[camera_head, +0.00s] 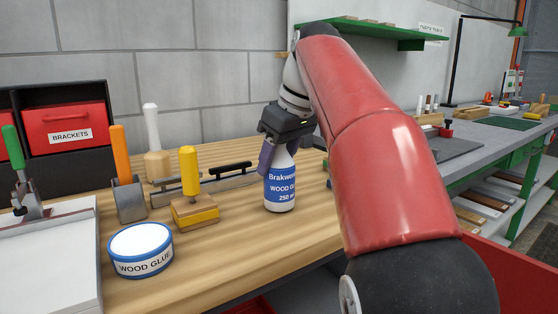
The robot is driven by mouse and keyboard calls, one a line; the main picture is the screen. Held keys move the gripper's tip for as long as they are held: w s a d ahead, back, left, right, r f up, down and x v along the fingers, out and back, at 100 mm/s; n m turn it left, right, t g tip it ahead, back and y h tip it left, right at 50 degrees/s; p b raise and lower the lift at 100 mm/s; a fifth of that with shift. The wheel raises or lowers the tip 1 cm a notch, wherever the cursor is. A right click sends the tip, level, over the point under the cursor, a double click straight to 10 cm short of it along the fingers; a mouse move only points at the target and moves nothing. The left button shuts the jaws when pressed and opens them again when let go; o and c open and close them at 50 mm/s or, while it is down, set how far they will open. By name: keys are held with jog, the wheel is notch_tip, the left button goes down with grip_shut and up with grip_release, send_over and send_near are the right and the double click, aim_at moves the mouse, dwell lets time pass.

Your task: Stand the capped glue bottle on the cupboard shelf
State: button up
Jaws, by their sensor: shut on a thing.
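The glue bottle (280,190) is white with a blue label reading wood glue. It is upright at the middle of the wooden bench, in front of the grey wall. My gripper (275,157) comes down from above and is shut on the upper part of the bottle. The gripper hides the bottle's top, so I cannot see the cap. I cannot tell whether the bottle's base touches the bench or is just above it. No cupboard shelf can be clearly made out in this view.
A wood glue tub (141,250), a yellow-handled block (194,194) and an orange-handled tool (128,183) stand left of the bottle. A black unit (88,97) with a red brackets bin (68,126) is behind. A green shelf (375,31) hangs upper right. Bench front is clear.

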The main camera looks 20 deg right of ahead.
jog(key=shift+f, duration=0.15)
jog(key=o, duration=1.2)
jog(key=shift+w+f+b, duration=0.1)
jog(key=shift+f+b, duration=0.05)
jog(key=shift+b, duration=0.2)
